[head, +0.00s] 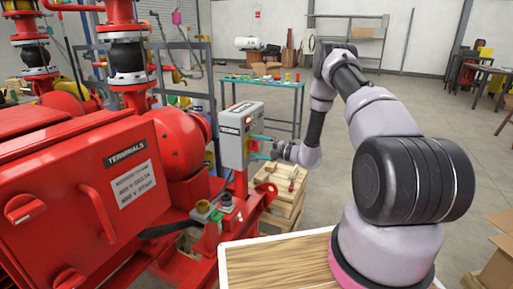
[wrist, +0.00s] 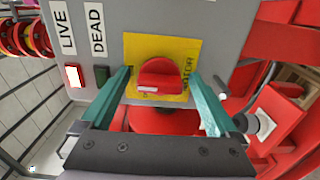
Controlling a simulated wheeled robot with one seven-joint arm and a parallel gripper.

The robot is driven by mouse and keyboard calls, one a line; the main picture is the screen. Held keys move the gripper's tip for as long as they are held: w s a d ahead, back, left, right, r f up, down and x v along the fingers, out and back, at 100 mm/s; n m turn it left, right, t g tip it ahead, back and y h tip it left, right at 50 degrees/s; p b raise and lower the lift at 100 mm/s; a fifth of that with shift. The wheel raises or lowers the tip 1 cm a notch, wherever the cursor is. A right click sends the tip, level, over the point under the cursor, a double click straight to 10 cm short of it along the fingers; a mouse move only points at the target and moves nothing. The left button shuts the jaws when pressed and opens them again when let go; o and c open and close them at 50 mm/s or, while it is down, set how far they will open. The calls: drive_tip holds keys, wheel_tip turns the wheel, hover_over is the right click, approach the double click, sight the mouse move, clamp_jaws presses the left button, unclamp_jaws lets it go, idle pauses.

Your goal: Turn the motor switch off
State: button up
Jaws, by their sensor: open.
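The motor switch is a red rotary knob (wrist: 160,80) on a yellow plate (wrist: 134,47) with partly hidden "MOTOR" lettering. It is on the grey switch box (head: 232,124), which stands on a red post. My gripper (head: 256,148) is at the box's right face. In the wrist view, its two teal fingers are open on either side of the knob, with gaps visible. The knob's raised grip bar lies roughly across the picture, with a pale mark on it. The lamp by "LIVE" (wrist: 73,76) is bright white and red; the lamp by "DEAD" (wrist: 101,74) is dark green.
A red terminals box (head: 120,185) with a red handle (head: 24,208) fills the left of the head view. A wooden crate (head: 290,207) stands below my gripper. A teal workbench (head: 284,86) with small items stands behind. Open floor lies to the right.

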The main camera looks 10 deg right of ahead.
drive_tip(key=c, duration=1.4)
drive_tip(key=shift+n, duration=0.3)
drive_tip(key=n, duration=1.7)
drive_tip(key=shift+n, duration=0.3)
